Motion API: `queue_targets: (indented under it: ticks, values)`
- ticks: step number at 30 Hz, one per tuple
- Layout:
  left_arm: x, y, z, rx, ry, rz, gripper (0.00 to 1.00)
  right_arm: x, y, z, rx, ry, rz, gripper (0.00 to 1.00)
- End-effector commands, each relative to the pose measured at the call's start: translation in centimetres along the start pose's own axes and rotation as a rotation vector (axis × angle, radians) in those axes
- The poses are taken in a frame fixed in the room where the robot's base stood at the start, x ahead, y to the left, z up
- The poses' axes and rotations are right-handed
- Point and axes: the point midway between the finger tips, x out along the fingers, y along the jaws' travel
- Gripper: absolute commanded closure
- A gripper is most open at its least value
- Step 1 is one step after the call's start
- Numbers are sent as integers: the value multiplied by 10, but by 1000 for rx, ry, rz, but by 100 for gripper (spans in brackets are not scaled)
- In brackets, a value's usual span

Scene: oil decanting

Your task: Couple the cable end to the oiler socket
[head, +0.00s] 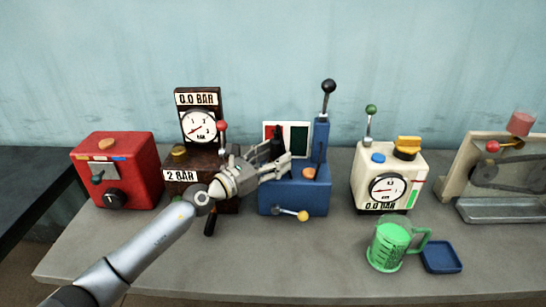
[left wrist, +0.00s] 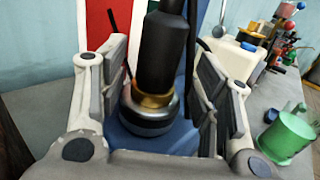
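My left gripper (head: 279,157) reaches in from the left over the blue unit (head: 290,203). In the left wrist view its two fingers (left wrist: 163,85) are open, on either side of a black cylinder (left wrist: 164,50). Gaps show between the cylinder and both fingers. The cylinder stands upright with a brass collar (left wrist: 154,99) and a grey metal base (left wrist: 150,118) below it, on the blue unit. In the head view the gripper partly hides it. I cannot tell whether it is the cable end or the oiler socket. My right gripper is in neither view.
A dark gauge unit (head: 216,163) and a red box (head: 117,170) stand left. A tall black-knobbed lever (head: 327,100) rises close right of the gripper. A cream gauge unit (head: 410,164), green jug (head: 386,246) and blue tray (head: 441,257) stand right. The front table (head: 290,262) is clear.

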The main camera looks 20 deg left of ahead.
Motion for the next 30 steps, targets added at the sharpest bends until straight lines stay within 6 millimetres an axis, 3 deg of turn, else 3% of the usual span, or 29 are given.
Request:
queue_targets:
  ticks: [13,30]
  values:
    - [-10,2,-2,0,3,3,39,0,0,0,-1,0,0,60]
    - [-96,4,-2,0,4,9,39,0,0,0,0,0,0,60]
